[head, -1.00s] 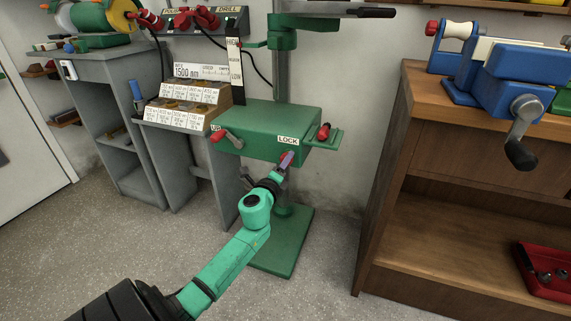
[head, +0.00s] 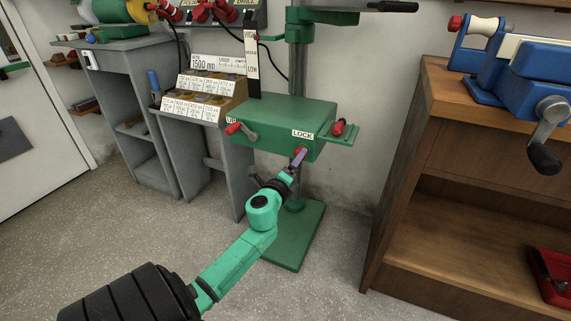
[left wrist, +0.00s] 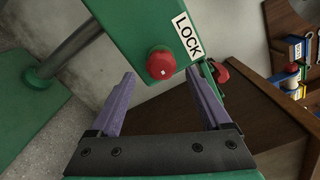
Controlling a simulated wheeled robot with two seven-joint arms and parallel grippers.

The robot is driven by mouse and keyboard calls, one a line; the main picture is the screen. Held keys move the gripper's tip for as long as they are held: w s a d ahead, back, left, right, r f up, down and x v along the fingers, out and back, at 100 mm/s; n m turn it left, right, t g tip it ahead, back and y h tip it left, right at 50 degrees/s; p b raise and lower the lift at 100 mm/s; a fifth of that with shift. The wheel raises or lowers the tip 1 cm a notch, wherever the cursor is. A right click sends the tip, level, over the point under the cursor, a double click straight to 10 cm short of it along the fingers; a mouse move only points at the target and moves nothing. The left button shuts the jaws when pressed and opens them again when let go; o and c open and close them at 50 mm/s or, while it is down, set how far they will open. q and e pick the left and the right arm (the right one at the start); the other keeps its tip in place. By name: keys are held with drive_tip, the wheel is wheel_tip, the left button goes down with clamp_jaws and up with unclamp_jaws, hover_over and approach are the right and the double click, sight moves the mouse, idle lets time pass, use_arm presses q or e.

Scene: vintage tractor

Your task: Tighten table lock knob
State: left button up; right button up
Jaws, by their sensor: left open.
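The red table lock knob (left wrist: 160,64) sits on the front face of the green drill table (left wrist: 130,22), beside the white LOCK label (left wrist: 187,36). In the left wrist view my left gripper (left wrist: 165,85) is open, with its purple fingers apart on either side of the knob and the knob a little beyond the fingertips. No contact shows. In the head view the left gripper (head: 297,158) reaches up to the front of the table (head: 290,118) under the LOCK label (head: 302,134) and mostly covers the knob. My right gripper is not in view.
A red-handled crank (head: 240,129) is at the table's left and another red handle (head: 339,127) at its right. The green column base (head: 298,240) stands on the floor below. A wooden bench (head: 450,150) with a blue vise is at right, a grey bench (head: 120,80) at left.

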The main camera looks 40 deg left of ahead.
use_arm(q)
drive_tip(key=v, duration=1.2)
drive_tip(key=shift+b, duration=0.35)
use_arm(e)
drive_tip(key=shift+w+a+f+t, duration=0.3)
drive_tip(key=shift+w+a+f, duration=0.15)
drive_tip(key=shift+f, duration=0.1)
